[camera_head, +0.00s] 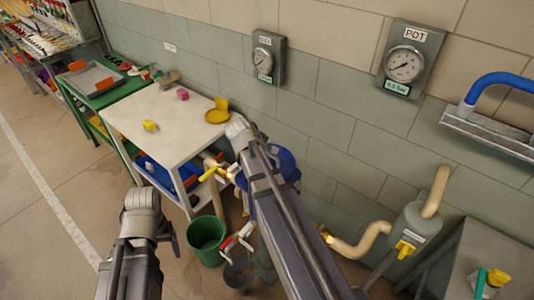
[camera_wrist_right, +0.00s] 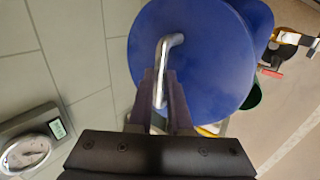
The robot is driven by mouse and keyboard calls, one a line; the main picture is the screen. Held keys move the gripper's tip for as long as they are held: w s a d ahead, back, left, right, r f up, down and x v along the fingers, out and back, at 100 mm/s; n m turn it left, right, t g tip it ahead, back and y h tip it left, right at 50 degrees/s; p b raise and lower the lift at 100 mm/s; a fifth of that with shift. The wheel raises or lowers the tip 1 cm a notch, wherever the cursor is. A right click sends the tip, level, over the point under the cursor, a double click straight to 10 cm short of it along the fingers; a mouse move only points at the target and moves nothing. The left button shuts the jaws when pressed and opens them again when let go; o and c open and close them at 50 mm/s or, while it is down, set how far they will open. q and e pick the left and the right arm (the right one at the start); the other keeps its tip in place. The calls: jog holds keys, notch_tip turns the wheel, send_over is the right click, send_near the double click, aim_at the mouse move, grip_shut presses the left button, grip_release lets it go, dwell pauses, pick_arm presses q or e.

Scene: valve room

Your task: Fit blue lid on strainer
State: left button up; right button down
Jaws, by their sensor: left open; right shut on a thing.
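The round blue lid (camera_wrist_right: 205,60) fills much of the right wrist view. Its bent metal handle (camera_wrist_right: 165,60) stands between the fingers of my right gripper (camera_wrist_right: 160,95), which is shut on it. In the head view, blue surfaces (camera_head: 286,163) show behind my right arm; I cannot tell lid from vessel there. That arm hides the right gripper. My left arm is at lower left, apart from the lid; a dark part of its gripper (camera_head: 172,238) shows, with the fingertips hidden. I cannot clearly make out the strainer, which may be behind my right arm.
A white table (camera_head: 150,115) holds small yellow and pink things and a yellow pan (camera_head: 217,112). A green bucket (camera_head: 207,235) stands on the floor. Beige pipes meet a grey fitting (camera_head: 415,225) at right. Gauges (camera_head: 405,65) hang on the wall. Floor at left is clear.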

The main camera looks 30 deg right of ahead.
jog(key=shift+f+b, duration=1.3)
jog(key=shift+f, duration=0.05)
jog(key=shift+f, duration=0.2)
jog(key=shift+f+b, duration=0.7)
jog(key=shift+b, duration=0.2)
jog(key=shift+f+b, duration=0.9)
dwell(1.5)
dwell(0.3)
jog(key=c, duration=0.8)
grip_release()
jog(key=shift+o, duration=0.5)
jog(key=o, duration=0.3)
jog(key=shift+o, duration=0.2)
